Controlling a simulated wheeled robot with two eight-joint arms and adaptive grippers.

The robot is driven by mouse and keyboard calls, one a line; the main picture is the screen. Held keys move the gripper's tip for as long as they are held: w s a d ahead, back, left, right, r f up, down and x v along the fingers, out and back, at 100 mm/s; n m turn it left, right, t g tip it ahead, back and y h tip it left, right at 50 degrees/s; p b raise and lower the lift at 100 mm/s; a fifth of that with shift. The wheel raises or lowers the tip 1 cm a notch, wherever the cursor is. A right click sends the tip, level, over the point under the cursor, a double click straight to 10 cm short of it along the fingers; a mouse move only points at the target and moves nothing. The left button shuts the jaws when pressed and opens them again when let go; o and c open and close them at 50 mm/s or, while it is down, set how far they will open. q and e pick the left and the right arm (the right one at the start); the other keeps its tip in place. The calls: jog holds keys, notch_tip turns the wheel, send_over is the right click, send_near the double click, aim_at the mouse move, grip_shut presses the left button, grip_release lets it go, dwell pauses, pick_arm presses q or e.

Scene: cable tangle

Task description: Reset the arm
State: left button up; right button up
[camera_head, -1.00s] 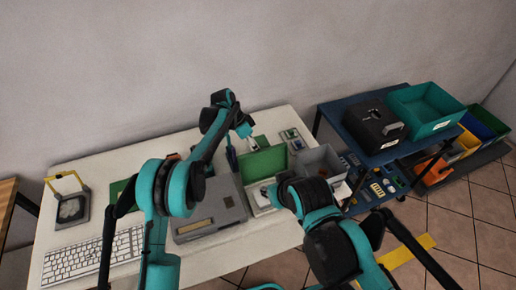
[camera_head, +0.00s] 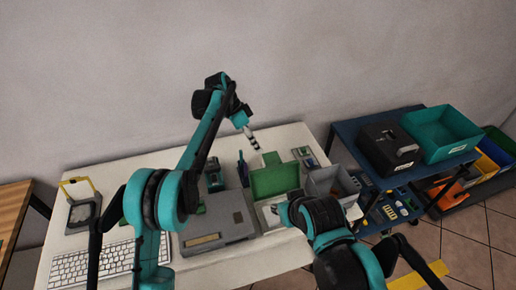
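My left arm (camera_head: 200,140) comes up from the lower left and bends at a high black elbow. My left gripper (camera_head: 253,139) hangs at its end, above the back of the white table, near the green lid. Its fingers are too small to tell open from shut, and I see nothing clearly held. My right arm (camera_head: 335,240) comes in from the lower right and reaches over the table's front right part. Its gripper is hidden behind the arm.
The white table (camera_head: 100,178) holds a keyboard (camera_head: 95,266), a grey device (camera_head: 215,225), an open green-lidded box (camera_head: 275,181) and a grey bin (camera_head: 330,183). A blue cart (camera_head: 345,130) with a black case (camera_head: 388,147) and a teal bin (camera_head: 440,133) stands at right.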

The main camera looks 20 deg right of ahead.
dwell(0.4)
pick_arm(q)
jog(key=s+a+r+n+t+y+b, duration=0.1)
jog(key=s+a+r+n+t, duration=0.3)
jog(key=a, duration=0.6)
jog(key=s+a+r+n+t, duration=0.1)
jog(key=s+a+r+n, duration=0.45)
jog(key=a, duration=0.35)
jog(key=s+a+f+n+t+y, duration=0.1)
jog(key=s+a+f+n+t, duration=0.1)
jog(key=s+a, duration=0.5)
jog(key=s+a+f+n+t+y+b, duration=0.1)
jog(key=s+a+f+n+t+y, duration=0.1)
jog(key=s+a+f+n, duration=0.3)
jog(key=s+a+f, duration=0.1)
jog(key=s+a, duration=0.2)
jog(key=s, duration=0.3)
jog(key=shift+s+a+f+t+y, duration=0.2)
jog(key=shift+s+t+y, duration=0.1)
jog(key=shift+t, duration=0.1)
